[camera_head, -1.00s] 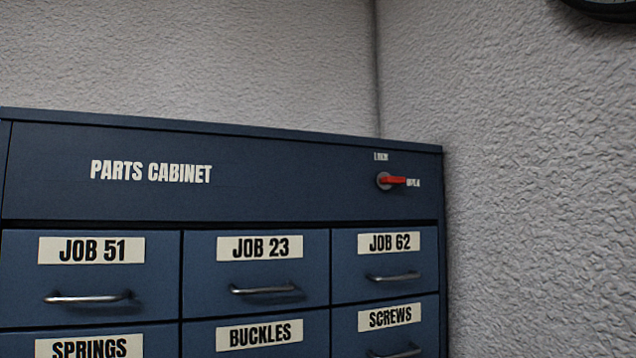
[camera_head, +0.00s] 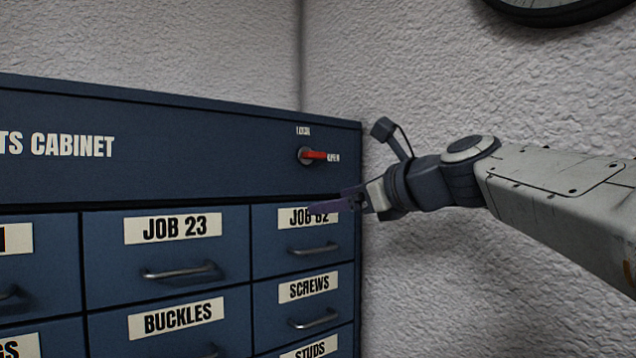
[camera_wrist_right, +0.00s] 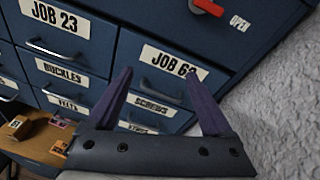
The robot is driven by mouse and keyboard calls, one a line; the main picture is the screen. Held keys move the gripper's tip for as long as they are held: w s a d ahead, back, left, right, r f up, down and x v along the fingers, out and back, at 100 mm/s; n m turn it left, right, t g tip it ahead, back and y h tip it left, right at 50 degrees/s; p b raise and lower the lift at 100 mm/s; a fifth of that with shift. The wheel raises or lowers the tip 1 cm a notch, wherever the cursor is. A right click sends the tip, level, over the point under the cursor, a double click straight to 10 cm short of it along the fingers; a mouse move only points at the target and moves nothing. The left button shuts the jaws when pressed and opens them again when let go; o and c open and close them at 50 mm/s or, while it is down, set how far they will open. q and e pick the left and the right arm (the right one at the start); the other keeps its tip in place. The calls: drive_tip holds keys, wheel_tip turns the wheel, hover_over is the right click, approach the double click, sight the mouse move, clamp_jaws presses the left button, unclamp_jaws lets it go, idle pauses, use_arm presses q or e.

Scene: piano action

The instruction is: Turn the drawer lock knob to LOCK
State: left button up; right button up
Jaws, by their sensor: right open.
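The red lock knob (camera_head: 314,155) sits on the top right panel of the blue parts cabinet (camera_head: 200,170). Its handle points right toward the OPEN label (camera_head: 333,158); the LOCK label (camera_head: 303,131) is above it. The knob also shows at the top edge of the right wrist view (camera_wrist_right: 208,7). My right gripper (camera_head: 335,204) is in front of the JOB 62 label, below the knob and apart from it. In the right wrist view its two purple fingers (camera_wrist_right: 158,88) are spread with nothing between them. My left gripper is out of view.
Drawers with metal handles (camera_head: 180,272) fill the cabinet below the knob panel. A textured wall (camera_head: 450,290) stands close at the cabinet's right side. In the right wrist view a wooden surface (camera_wrist_right: 40,140) with a small box (camera_wrist_right: 17,127) shows at lower left.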

sight(318, 155)
wheel_tip(318, 155, up, 8)
drive_tip(key=d+m+t, duration=0.2)
drive_tip(key=d+m, duration=0.1)
drive_tip(key=m, duration=0.1)
drive_tip(key=shift+y, duration=0.3)
drive_tip(key=p+x, duration=0.1)
drive_tip(key=x, duration=0.2)
drive_tip(key=p+x, duration=0.1)
drive_tip(key=x, duration=0.2)
drive_tip(key=p+x, duration=0.2)
drive_tip(key=x, duration=0.2)
drive_tip(key=shift+w+d+r, duration=0.1)
drive_tip(key=shift+d+r, duration=0.15)
drive_tip(key=shift+w+a+f, duration=0.1)
drive_tip(key=shift+w+a, duration=0.25)
drive_tip(key=shift+w, duration=0.1)
clamp_jaws()
